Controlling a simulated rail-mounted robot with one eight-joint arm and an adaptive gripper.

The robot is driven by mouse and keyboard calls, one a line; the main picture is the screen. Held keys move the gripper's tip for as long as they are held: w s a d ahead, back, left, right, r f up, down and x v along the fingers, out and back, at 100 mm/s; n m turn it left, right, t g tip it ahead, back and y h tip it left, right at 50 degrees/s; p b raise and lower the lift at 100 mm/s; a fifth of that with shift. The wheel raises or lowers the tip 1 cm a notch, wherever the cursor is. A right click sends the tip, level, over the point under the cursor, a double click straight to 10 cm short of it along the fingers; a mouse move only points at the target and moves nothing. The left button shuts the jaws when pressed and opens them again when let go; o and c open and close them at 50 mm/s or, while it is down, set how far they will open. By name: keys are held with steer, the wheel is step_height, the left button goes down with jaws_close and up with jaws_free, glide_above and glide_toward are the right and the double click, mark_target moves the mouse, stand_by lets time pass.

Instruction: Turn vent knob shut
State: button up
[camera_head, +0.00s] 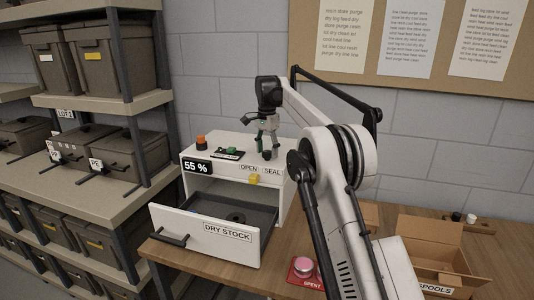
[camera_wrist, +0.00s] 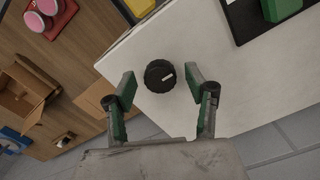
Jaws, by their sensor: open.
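The vent knob (camera_wrist: 160,76) is a round black ribbed knob with a white pointer mark, on the white top of the dry cabinet (camera_wrist: 145,47). In the head view the knob (camera_head: 267,155) sits near the top's right front, above the OPEN (camera_head: 249,169) and SEAL (camera_head: 272,172) labels. My gripper (camera_head: 267,137) is above it, pointing down. In the wrist view my gripper (camera_wrist: 162,82) is open, with one finger on each side of the knob and a visible gap to both. Which label the pointer faces is hard to tell.
The DRY STOCK drawer (camera_head: 206,236) stands pulled out below. An orange button (camera_head: 200,140), a green item on a black tray (camera_head: 231,151) and a yellow piece (camera_head: 254,179) are on the cabinet. A cardboard box (camera_head: 430,245) and red SPENT tray (camera_head: 303,276) stand right. Bin shelves (camera_head: 90,100) stand left.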

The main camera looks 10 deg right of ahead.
steer(key=shift+f, duration=0.55)
steer(key=c, duration=1.1)
steer(key=shift+c, duration=0.2)
